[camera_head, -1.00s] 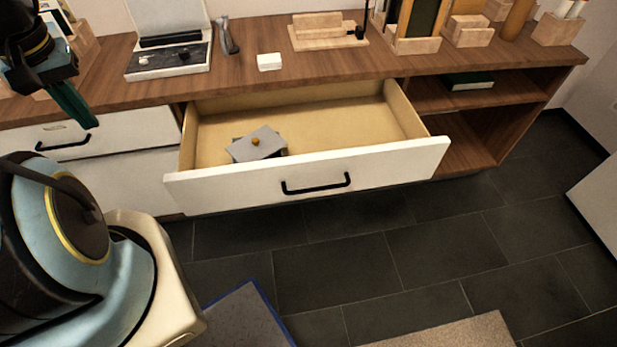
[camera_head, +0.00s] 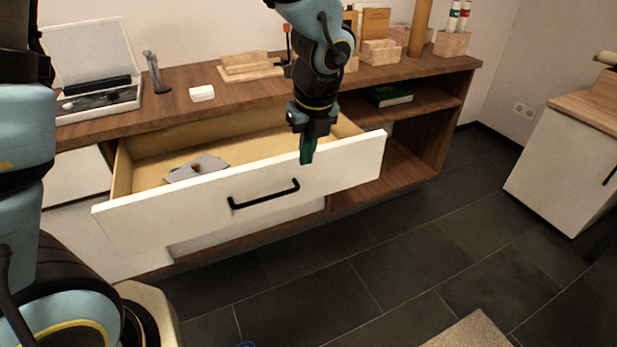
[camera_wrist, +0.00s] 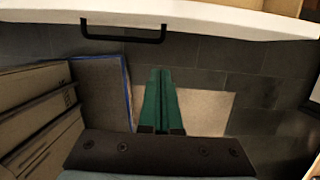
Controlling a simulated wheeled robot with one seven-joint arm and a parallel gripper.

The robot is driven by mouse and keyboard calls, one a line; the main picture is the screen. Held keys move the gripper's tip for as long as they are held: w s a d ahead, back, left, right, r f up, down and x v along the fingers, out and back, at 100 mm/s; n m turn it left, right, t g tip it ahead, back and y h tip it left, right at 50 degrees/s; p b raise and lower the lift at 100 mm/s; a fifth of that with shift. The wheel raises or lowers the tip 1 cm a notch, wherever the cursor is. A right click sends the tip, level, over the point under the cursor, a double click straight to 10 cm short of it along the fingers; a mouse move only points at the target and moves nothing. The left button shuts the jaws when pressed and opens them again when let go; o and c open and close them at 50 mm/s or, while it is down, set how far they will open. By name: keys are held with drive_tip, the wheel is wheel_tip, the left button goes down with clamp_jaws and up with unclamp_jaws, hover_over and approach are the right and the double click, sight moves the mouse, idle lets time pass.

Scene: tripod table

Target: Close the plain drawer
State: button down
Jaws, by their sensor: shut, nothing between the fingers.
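The plain drawer (camera_head: 210,212) is white-fronted with a black bar handle (camera_head: 263,194) and stands pulled well out of the wooden cabinet. A grey object with a small brown knob (camera_head: 196,168) lies inside it. My gripper (camera_head: 306,158) is shut and empty. In the head view its green fingers point down in front of the drawer front's right half, right of the handle; whether they touch the front I cannot tell. In the wrist view the shut fingers (camera_wrist: 160,102) point toward the drawer front (camera_wrist: 210,18), with floor showing around them and the handle to their upper left.
Another white cabinet (camera_head: 565,165) stands at right.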

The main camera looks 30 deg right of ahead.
sight(294, 182)
drive_tip(key=w+f, duration=0.1)
drive_tip(key=f, duration=0.2)
drive_tip(key=w+f, duration=0.2)
drive_tip(key=f, duration=0.1)
drive_tip(key=w+f, duration=0.2)
drive_tip(key=f, duration=0.1)
drive_tip(key=shift+w+d+f, duration=0.1)
drive_tip(key=shift+w+d, duration=0.1)
drive_tip(key=shift+d, duration=0.1)
drive_tip(key=shift+w+f, duration=0.1)
drive_tip(key=shift+w, duration=0.35)
drive_tip(key=shift+w, duration=0.1)
